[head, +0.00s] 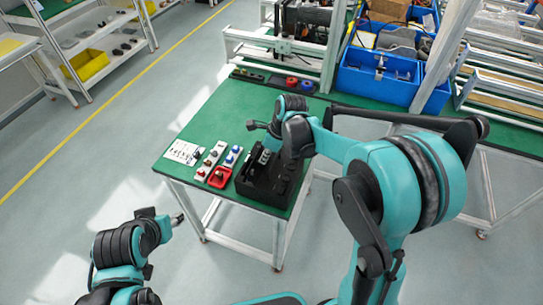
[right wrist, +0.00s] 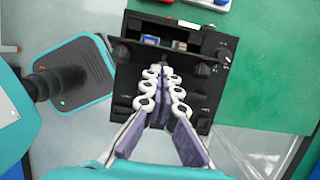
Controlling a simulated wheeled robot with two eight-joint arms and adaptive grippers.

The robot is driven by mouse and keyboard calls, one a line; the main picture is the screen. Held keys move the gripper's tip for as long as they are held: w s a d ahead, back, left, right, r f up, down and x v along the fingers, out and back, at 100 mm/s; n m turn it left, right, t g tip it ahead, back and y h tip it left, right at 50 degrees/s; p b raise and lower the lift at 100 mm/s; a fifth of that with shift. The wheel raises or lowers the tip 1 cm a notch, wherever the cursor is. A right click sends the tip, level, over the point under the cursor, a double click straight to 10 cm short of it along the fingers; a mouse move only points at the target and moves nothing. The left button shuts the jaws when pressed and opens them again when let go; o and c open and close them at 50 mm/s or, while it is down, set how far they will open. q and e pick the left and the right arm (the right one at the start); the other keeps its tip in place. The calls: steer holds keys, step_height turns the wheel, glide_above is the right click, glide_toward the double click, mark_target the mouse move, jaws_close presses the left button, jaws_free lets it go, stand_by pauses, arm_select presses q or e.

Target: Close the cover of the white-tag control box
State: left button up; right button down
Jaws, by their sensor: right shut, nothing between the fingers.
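A black control box (head: 252,184) stands on the green table near its front edge. In the right wrist view the box (right wrist: 202,112) shows round knobs and an open recess with small parts inside. A dark panel (right wrist: 128,62), which looks like a raised cover, crosses the box in front of that recess. My right gripper (right wrist: 166,76) is shut and empty, with its fingertips over this panel; I cannot tell whether they touch it. In the head view the right gripper (head: 264,157) is over the box. My left gripper (head: 179,218) is off the table's front left.
Left of the box are a red switch box (head: 219,177), small white switch boxes (head: 211,158) and a printed sheet (head: 184,152). Blue bins (head: 377,77) and an aluminium frame stand behind. The green table (head: 215,118) is clear behind the small boxes.

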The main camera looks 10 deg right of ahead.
mark_target(256, 161)
steer(key=w+a+g+h, duration=0.1)
steer(key=a+g+h, duration=0.1)
steer(key=h, duration=0.1)
steer(key=shift+w+a+f, duration=0.15)
steer(key=shift+w+a, duration=0.2)
steer(key=shift+w, duration=0.05)
steer(key=shift+w+a+f+b, duration=0.2)
steer(key=shift+w+a+f, duration=0.35)
steer(key=shift+a, duration=0.25)
steer(key=shift+w+a+f+b, duration=0.15)
steer(key=shift+w+a+f, duration=0.4)
steer(key=shift+a, duration=0.25)
